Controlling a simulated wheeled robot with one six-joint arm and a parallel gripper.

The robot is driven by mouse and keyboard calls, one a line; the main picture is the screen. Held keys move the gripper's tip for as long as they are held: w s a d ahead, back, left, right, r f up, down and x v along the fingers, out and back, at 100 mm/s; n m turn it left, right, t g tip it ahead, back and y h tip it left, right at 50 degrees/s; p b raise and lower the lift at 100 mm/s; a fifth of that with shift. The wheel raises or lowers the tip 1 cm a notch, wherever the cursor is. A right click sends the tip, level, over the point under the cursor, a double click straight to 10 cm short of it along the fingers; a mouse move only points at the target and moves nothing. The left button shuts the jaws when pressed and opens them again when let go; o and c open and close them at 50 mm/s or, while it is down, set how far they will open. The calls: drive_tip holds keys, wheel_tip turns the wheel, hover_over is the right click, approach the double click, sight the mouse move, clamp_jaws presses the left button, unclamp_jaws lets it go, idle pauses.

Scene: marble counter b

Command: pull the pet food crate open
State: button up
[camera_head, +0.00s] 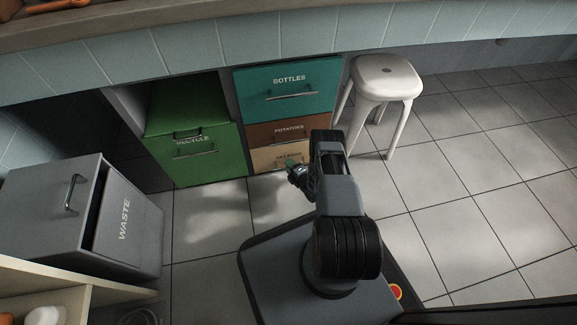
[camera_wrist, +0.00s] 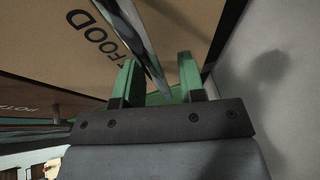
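The pet food crate (camera_head: 264,158) is the tan front at the bottom of the stack, below the brown potatoes front. It looks flush with the fronts above it. My arm covers its right part. The fingers are apart, with gaps beside the bar, so my gripper is open around the handle. In the head view my gripper (camera_head: 294,172) is at the crate's front, partly hidden by my arm.
The teal bottles crate (camera_head: 285,80) and brown potatoes crate (camera_head: 283,131) are above. A green recycle bin (camera_head: 205,155) stands left. A grey waste bin (camera_head: 125,222) juts out at far left. A white stool (camera_head: 388,78) stands right. Tiled floor before the crate is partly clear.

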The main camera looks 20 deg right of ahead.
clamp_jaws()
idle(0.3)
idle(0.3)
